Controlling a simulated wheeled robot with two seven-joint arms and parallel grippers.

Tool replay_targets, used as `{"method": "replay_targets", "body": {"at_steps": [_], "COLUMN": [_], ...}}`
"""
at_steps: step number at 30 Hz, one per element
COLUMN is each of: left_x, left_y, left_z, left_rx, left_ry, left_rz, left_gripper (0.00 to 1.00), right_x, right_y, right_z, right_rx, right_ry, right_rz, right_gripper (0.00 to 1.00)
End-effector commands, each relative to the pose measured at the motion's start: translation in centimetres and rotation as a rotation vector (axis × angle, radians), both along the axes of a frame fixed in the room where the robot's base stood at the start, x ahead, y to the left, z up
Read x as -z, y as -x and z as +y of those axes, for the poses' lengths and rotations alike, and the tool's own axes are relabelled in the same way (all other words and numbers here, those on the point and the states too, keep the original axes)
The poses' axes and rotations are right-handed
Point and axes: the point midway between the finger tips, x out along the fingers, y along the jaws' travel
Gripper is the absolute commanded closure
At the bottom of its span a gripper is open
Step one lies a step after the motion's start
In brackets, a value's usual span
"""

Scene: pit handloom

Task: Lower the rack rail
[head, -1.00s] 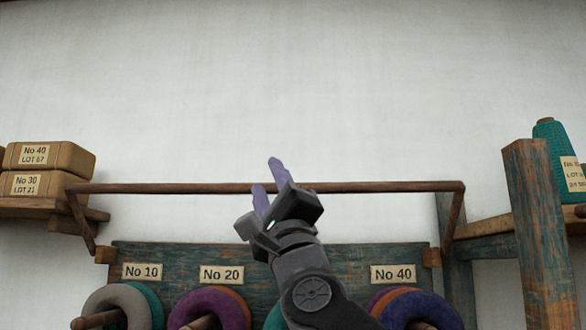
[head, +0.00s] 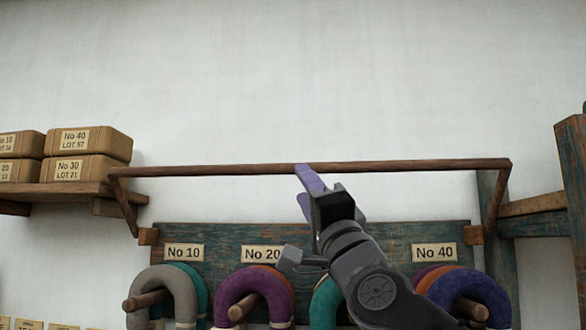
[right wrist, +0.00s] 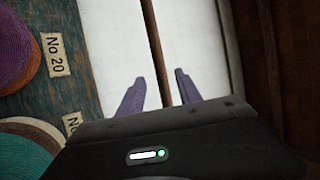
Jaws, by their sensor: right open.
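The rack rail (head: 420,166) is a long thin brown bar across the head view, raised above the peg board on a bent arm at each end. My right gripper (head: 308,180) is open, with purple fingers, at about the middle of the rail. One fingertip overlaps the rail in the head view. In the right wrist view the rail (right wrist: 152,40) runs between the two spread fingers of the gripper (right wrist: 159,77). I cannot tell whether either finger touches it. My left gripper is out of view.
Below the rail, a worn blue-green board (head: 345,236) has pegs with coloured yarn hanks and number labels. A shelf (head: 60,192) with labelled boxes (head: 88,141) is at left. A wooden post (head: 575,200) stands at right. The wall above is clear.

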Motion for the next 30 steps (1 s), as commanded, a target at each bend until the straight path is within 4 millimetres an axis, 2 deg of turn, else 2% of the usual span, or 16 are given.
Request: {"method": "replay_targets", "body": {"at_steps": [8, 18, 23, 30], "left_x": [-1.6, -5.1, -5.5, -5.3], "left_y": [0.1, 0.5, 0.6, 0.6], "left_z": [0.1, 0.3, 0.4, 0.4], "left_rx": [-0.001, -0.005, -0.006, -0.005], "left_ry": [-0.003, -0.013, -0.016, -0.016], "left_rz": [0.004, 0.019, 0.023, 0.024], "left_gripper": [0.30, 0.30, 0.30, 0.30], "right_x": [-1.5, -4.7, -5.0, -4.9], "right_y": [-1.3, -5.1, -5.8, -5.8], "right_z": [0.4, 1.7, 1.9, 1.9], "right_rx": [-0.002, -0.001, -0.002, -0.001], "right_ry": [-0.002, -0.001, -0.002, -0.002], "right_rz": [0.002, 0.001, 0.001, 0.000], "right_gripper": [0.59, 0.59, 0.59, 0.59]}}
